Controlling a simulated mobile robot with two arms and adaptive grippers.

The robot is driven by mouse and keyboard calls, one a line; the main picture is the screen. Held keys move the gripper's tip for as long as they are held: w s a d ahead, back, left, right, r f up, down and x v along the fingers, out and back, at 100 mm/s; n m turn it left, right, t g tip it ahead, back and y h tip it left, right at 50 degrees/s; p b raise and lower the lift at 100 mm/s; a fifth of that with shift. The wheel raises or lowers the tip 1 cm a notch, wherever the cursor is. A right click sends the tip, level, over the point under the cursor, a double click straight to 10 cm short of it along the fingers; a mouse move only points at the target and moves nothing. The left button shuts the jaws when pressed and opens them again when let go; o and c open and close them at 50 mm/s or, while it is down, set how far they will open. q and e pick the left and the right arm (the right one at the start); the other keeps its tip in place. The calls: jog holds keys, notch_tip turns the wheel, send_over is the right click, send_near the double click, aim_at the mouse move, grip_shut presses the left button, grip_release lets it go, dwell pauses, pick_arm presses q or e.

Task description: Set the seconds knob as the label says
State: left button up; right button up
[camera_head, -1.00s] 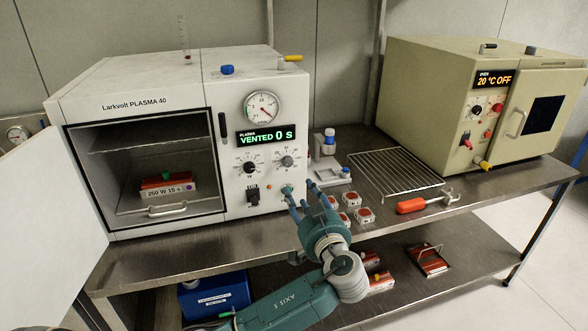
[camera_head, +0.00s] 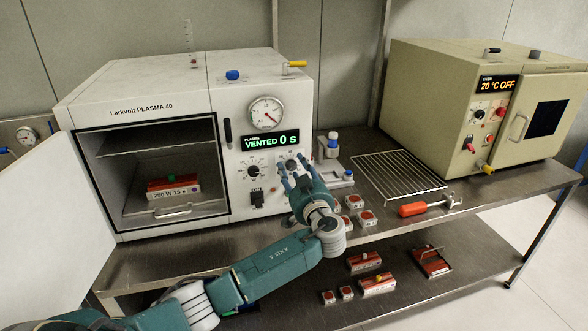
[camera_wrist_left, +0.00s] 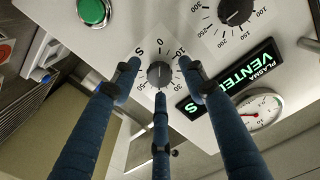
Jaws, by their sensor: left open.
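The seconds knob (camera_wrist_left: 160,74) is dark, with a dial marked S and numbers, on the front of the white plasma machine (camera_head: 137,89). The display (camera_head: 269,142) reads VENTED 0 S. My left gripper (camera_head: 293,163) is at the panel, hiding most of this knob in the head view. In the left wrist view its three fingers (camera_wrist_left: 160,80) are spread around the knob, open; contact cannot be told. The label (camera_head: 176,193) on the box inside the open chamber reads 250 W 15 s. My right gripper is not in view.
The watt knob (camera_head: 253,171) sits left of the gripper, with a black switch (camera_head: 256,198) below it. A green button (camera_wrist_left: 93,11) is near the fingers. Small red-topped blocks (camera_head: 366,218), a wire rack (camera_head: 398,177) and an orange-handled tool (camera_head: 412,210) lie to the right.

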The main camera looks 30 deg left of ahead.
pick_arm(q)
grip_shut()
